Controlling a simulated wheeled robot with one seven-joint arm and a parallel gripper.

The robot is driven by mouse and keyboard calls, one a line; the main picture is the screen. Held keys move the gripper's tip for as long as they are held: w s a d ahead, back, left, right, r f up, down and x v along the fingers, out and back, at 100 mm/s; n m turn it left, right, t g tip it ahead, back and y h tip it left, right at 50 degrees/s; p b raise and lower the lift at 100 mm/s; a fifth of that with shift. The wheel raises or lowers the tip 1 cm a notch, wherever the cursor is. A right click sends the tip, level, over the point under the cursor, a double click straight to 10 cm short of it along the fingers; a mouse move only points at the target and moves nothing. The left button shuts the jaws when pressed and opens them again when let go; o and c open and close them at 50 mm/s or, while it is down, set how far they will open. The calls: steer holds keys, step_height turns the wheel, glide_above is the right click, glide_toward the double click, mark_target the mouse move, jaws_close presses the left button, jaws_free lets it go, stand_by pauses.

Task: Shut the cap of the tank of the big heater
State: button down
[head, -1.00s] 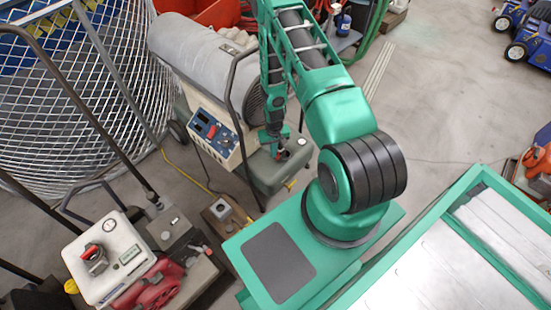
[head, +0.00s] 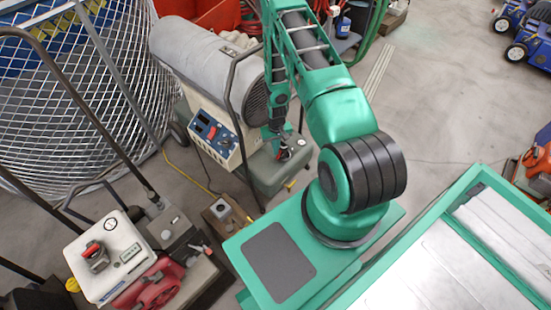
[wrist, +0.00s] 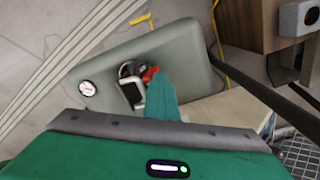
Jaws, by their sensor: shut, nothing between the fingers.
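The cap (wrist: 131,92) has a pale frame, a dark middle and a red part. It sits at the tank's filler, partly hidden, and I cannot tell how far it stands open. My gripper (wrist: 158,82) is shut and empty, its green tip right beside the cap's red part. In the head view my gripper (head: 279,148) is low over the tank.
A white machine (head: 108,268) with a gauge and a red-topped cap stands at the lower left. The heater's dark tubular handle (head: 231,95) rises beside the tank. A yellow cable (head: 183,174) lies on the floor. A wire-mesh drum (head: 85,110) is on the left.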

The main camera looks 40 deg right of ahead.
mark_target(281, 150)
steer(key=d, duration=0.1)
steer(key=d+f, duration=0.1)
steer(key=shift+w+d+f, duration=0.2)
steer(key=shift+w+d, duration=0.1)
steer(key=shift+d, duration=0.1)
steer(key=shift+s+d+r, duration=0.1)
steer(key=shift+r, duration=0.15)
steer(key=shift+d+r, duration=0.2)
steer(key=shift+d, duration=0.05)
steer(key=d, duration=0.2)
steer(key=shift+w+d+r, duration=0.3)
steer(key=shift+d, duration=0.05)
steer(key=shift+d, duration=0.1)
steer(key=shift+w+d+f, duration=0.1)
steer(key=shift+d+f, duration=0.1)
steer(key=shift+d, duration=0.4)
steer(key=shift+w+d+f, duration=0.15)
steer(key=shift+d+f, duration=0.05)
steer(key=shift+d, duration=0.4)
steer(key=shift+w+d+f, duration=0.1)
steer(key=shift+d+f, duration=0.1)
steer(key=shift+d, duration=0.4)
step_height(281, 150, up, 8)
stand_by(0.3)
